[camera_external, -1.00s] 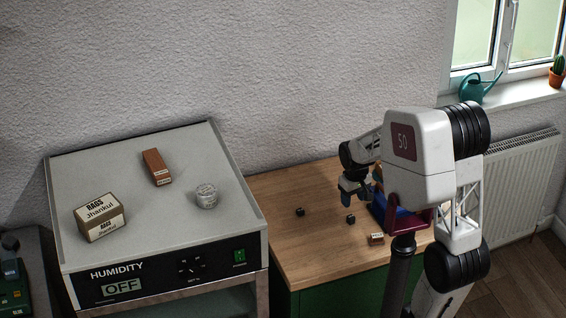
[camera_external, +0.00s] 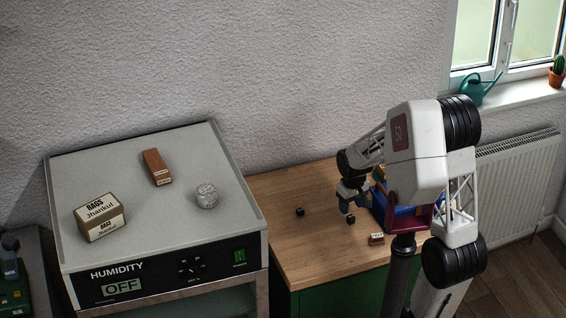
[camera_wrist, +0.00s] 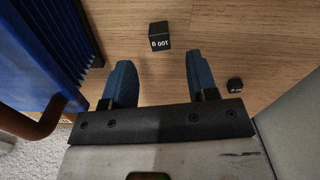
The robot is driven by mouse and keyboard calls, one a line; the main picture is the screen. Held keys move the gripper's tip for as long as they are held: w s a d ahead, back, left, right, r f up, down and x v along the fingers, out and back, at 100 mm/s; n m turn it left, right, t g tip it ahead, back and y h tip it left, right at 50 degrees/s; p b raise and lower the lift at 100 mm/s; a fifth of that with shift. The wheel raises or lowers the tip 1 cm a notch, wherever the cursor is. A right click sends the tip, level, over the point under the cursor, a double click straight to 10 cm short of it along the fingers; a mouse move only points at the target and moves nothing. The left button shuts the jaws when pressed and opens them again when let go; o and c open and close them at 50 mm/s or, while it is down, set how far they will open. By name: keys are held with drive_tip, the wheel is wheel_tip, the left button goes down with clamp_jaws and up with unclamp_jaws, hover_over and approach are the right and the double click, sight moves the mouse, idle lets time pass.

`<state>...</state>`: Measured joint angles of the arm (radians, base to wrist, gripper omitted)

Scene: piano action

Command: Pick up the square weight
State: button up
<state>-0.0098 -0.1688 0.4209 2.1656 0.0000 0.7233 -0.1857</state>
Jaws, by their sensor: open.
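My gripper (camera_wrist: 160,70) is open and empty, with blue fingers pointing toward the worktop.
A blue item (camera_wrist: 40,50) with dark slats stands close left of the fingers in the wrist view. A small labelled brown block (camera_external: 376,239) lies near the worktop's front. The grey humidity cabinet (camera_external: 130,180), carrying a box, brown block and round tin, borders the worktop's left.

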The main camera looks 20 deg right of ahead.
sight(347, 213)
drive_tip(key=shift+f, duration=0.15)
drive_tip(key=shift+f, duration=2.45)
clamp_jaws()
